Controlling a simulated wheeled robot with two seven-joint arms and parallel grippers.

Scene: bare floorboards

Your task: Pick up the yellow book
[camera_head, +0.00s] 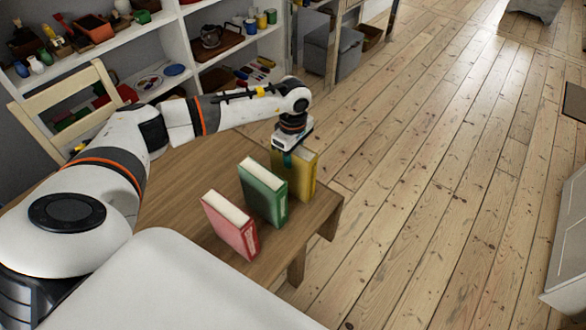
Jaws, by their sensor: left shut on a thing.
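The yellow book (306,178) stands upright on the wooden table (186,178), near its far right edge. My left gripper (289,157) comes down over the top of the yellow book and is shut on it. The green book (264,193) stands just in front and hides part of the yellow book's left side. I cannot tell whether the yellow book's bottom touches the table. My right gripper is not in view.
A red book (231,226) stands upright nearest to me in the row. A wooden chair (58,96) is behind the table at the left. White shelves (172,38) with pots, cups and small items stand at the back. The floorboards at right are open.

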